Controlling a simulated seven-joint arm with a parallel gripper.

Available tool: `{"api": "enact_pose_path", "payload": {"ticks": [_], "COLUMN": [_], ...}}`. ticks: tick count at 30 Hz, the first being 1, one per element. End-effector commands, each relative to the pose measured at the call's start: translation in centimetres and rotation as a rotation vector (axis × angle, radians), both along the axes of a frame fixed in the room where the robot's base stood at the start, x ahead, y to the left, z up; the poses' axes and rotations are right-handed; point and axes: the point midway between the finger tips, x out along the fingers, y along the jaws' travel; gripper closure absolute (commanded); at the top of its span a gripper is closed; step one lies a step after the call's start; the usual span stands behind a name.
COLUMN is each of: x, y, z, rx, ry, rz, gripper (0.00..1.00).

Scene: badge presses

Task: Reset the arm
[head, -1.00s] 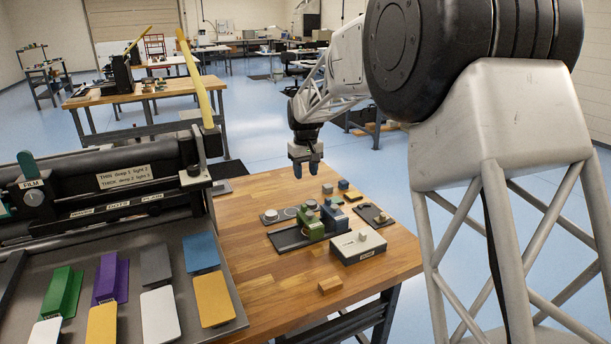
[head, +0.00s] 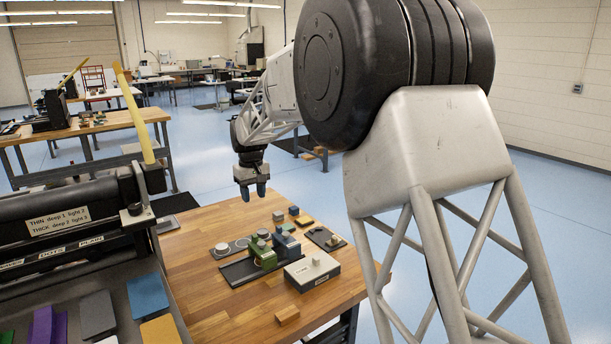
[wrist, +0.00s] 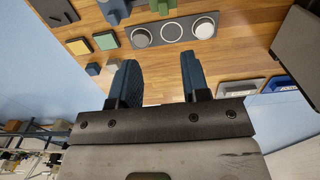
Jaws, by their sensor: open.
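My gripper (head: 252,192) hangs above the far edge of the wooden table (head: 205,285) in the head view, with its fingers pointing down. In the wrist view its two blue fingers (wrist: 158,82) stand apart with nothing between them. The green and blue badge presses (head: 264,252) stand on a dark base on the table, below and in front of the gripper. They show only in part at the top of the wrist view. My gripper touches nothing that I can see.
A pale box (head: 312,270) with a knob and a small wooden block (head: 287,313) are on the table. A plate with round discs (wrist: 175,30) lies near the presses. A large roller machine (head: 60,225) with a yellow lever stands at the left.

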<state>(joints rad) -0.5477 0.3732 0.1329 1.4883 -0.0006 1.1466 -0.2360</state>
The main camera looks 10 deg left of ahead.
Motion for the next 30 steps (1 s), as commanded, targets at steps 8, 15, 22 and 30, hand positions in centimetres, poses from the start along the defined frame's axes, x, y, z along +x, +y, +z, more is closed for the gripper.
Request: {"api": "enact_pose_path", "payload": {"ticks": [8, 15, 22, 30], "x": [-0.8, -3.1, -6.3, -10.7], "y": [-2.8, -8.5, -14.7, -21.5], "z": [1.4, 4.0, 6.3, 8.2], "rx": [0.004, 0.013, 0.023, 0.033], "ry": [-0.008, -0.026, -0.044, -0.066], "rz": [-0.031, -0.095, -0.169, -0.253], "gripper": [0.57, 0.57, 0.57, 0.57]}}
